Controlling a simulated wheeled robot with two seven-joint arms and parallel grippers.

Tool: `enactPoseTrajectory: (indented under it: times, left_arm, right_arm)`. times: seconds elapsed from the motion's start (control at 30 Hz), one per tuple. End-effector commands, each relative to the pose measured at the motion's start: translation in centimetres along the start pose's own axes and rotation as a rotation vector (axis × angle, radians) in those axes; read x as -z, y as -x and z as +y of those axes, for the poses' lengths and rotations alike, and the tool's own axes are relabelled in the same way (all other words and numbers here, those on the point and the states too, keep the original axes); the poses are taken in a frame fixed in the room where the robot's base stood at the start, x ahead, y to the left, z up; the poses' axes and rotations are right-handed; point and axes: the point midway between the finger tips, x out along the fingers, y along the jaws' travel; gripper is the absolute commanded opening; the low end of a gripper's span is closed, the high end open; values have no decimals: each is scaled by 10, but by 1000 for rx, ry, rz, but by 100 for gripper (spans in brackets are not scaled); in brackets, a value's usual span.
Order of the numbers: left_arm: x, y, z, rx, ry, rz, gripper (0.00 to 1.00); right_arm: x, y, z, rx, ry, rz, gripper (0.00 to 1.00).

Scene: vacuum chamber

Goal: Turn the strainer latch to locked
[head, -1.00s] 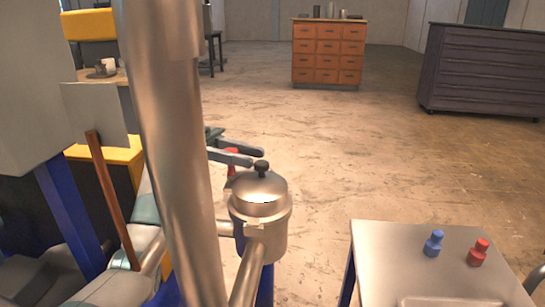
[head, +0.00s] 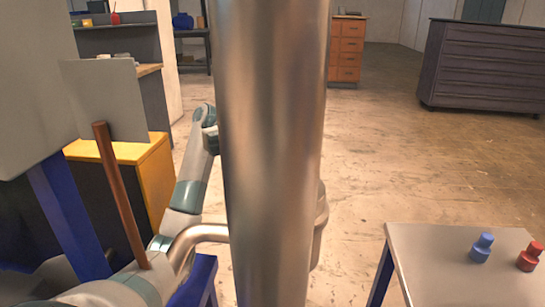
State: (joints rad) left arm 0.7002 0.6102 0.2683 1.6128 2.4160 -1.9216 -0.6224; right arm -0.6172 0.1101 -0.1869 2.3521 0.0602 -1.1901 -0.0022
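The strainer (head: 321,222) is a metal pot almost wholly hidden behind a thick vertical pipe (head: 272,150). Only a curved sliver of its side shows at the pipe's right edge. Its lid and latch are hidden, so the latch position cannot be seen. A bent metal pipe (head: 200,234) runs in behind the thick pipe from the left. My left arm reaches up from the lower left, left of the thick pipe. Its gripper is not visible, and the arm's far end passes close to the pipe. My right gripper is not in view.
A grey table (head: 445,255) at lower right holds a blue stopper-like piece (head: 482,248) and a red one (head: 529,257). A grey panel with a brown rod (head: 120,195) and a yellow-topped cabinet (head: 155,175) crowd the left. Open floor lies behind, before dark drawers (head: 485,68).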

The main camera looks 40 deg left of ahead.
Motion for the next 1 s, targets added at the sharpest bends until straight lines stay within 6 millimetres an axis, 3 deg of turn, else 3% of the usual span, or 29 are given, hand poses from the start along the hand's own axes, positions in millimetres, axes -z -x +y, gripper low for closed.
enactPoseTrajectory:
  times: [0.43, 0.47, 0.53, 1.0]
  left_arm:
    - [2, 1, 1, -8, -3, 4, 0]
    - [2, 1, 1, -8, -3, 4, 35]
    - [2, 1, 1, -9, -3, 3, 49]
    - [7, 0, 1, -10, -2, 1, 49]
  right_arm:
    - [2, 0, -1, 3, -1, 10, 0]
    - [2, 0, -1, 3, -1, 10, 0]
    - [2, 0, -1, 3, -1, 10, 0]
    - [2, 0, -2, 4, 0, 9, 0]
